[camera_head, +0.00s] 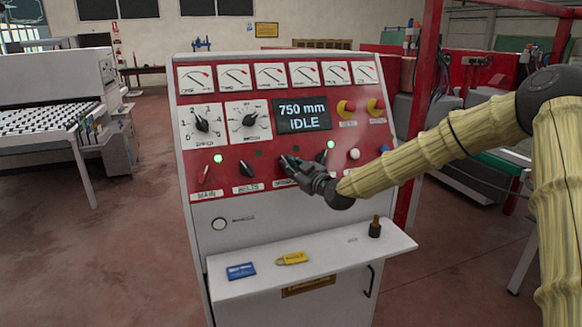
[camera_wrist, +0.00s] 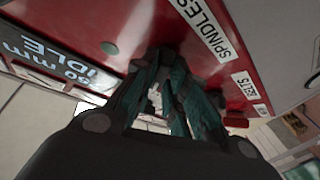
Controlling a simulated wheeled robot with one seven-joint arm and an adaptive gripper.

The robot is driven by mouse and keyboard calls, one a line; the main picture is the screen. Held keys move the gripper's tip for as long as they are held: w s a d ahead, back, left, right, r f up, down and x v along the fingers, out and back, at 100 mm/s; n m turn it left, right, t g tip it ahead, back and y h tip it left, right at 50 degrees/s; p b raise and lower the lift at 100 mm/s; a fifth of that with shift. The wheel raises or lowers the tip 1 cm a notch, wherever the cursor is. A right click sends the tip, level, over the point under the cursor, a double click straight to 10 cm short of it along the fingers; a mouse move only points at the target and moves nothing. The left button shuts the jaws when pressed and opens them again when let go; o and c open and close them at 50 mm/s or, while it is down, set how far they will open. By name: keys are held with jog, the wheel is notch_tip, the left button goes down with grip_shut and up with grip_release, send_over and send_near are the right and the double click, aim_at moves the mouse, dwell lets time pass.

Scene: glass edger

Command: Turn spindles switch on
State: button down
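The spindles switch is on the red sloping panel (camera_head: 240,135) of the control cabinet, between the belts switch (camera_head: 247,170) and a switch under a lit green lamp. My gripper (camera_head: 288,162) covers its place in the head view, and I cannot make out its knob or position. Its label is partly covered there; the wrist view shows the SPINDLES label (camera_wrist: 222,37) beside my fingers (camera_wrist: 160,62). The fingertips are close together at the panel; whether they hold the knob is hidden. The lamp (camera_head: 295,149) above is dark. The display (camera_head: 303,114) reads 750 mm, IDLE.
The main switch (camera_head: 205,174) has a lit green lamp (camera_head: 218,158); the belts lamp (camera_head: 258,153) is dark. The shelf (camera_head: 330,258) below holds a blue tag (camera_head: 241,271), a yellow padlock (camera_head: 291,258) and a dark peg-like piece (camera_head: 375,228).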

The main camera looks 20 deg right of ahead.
jog(key=shift+m+h+b, duration=0.3)
jog(key=shift+m+b, duration=0.1)
jog(key=shift+b, duration=0.1)
jog(key=shift+a+r+m+h+b, duration=0.1)
jog(key=shift+a+m+h+b, duration=0.1)
jog(key=shift+m+h+b, duration=1.95)
jog(key=shift+a+r+m+h+b, duration=0.2)
jog(key=shift+m+h+b, duration=0.85)
jog(key=shift+m, duration=2.05)
jog(key=shift+a+m+h+b, duration=0.25)
jog(key=shift+m+h+b, duration=1.35)
jog(key=shift+m, duration=1.05)
jog(key=c, duration=1.4)
grip_release()
jog(key=shift+c, duration=0.2)
jog(key=shift+d+f, duration=0.1)
jog(key=shift+w+f, duration=0.1)
